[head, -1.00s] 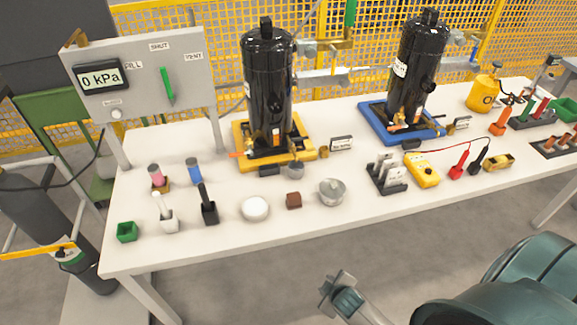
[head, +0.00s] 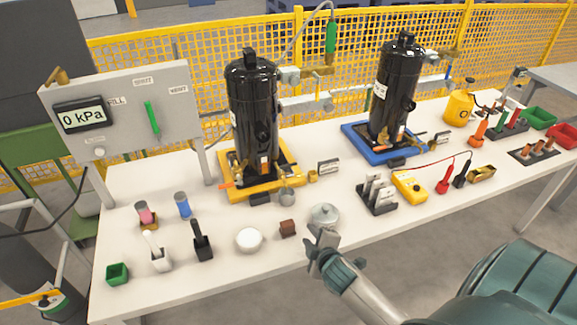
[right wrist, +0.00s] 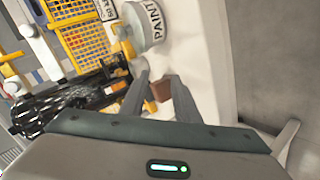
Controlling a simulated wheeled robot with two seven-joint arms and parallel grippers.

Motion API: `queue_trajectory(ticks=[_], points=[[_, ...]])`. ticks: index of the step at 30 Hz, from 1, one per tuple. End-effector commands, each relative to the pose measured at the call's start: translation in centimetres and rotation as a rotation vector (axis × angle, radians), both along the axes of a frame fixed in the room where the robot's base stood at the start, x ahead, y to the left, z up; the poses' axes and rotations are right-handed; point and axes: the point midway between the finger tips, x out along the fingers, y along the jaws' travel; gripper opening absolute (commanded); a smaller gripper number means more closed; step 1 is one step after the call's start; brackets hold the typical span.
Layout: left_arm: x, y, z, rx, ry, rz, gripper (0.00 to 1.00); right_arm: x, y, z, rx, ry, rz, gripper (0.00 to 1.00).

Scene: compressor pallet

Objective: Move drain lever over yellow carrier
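The yellow carrier (head: 285,182) stands on the white table with a black upright vessel (head: 252,115) on it. An orange lever (head: 225,185), apparently the drain lever, sticks out at the carrier's left front corner. My left gripper is not in view.
A blue carrier (head: 361,145) holds a second black vessel. A gauge panel (head: 125,115) is at left.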

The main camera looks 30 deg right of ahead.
Motion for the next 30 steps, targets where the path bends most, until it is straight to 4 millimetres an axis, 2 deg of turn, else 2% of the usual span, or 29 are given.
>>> queue_trajectory(ticks=[9, 13, 18, 30], points=[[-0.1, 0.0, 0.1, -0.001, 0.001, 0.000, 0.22, 7.1, -4.8, 5.1, -0.319, -0.153, 0.156, 0.29], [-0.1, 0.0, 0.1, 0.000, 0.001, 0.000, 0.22, 9.2, -6.1, 7.0, -0.435, -0.199, 0.211, 0.29], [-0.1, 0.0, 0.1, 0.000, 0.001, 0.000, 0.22, 9.8, -6.5, 7.6, -0.478, -0.214, 0.232, 0.29], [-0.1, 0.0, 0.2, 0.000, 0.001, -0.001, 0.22, 10.1, -6.5, 7.6, -0.474, -0.214, 0.231, 0.29]])
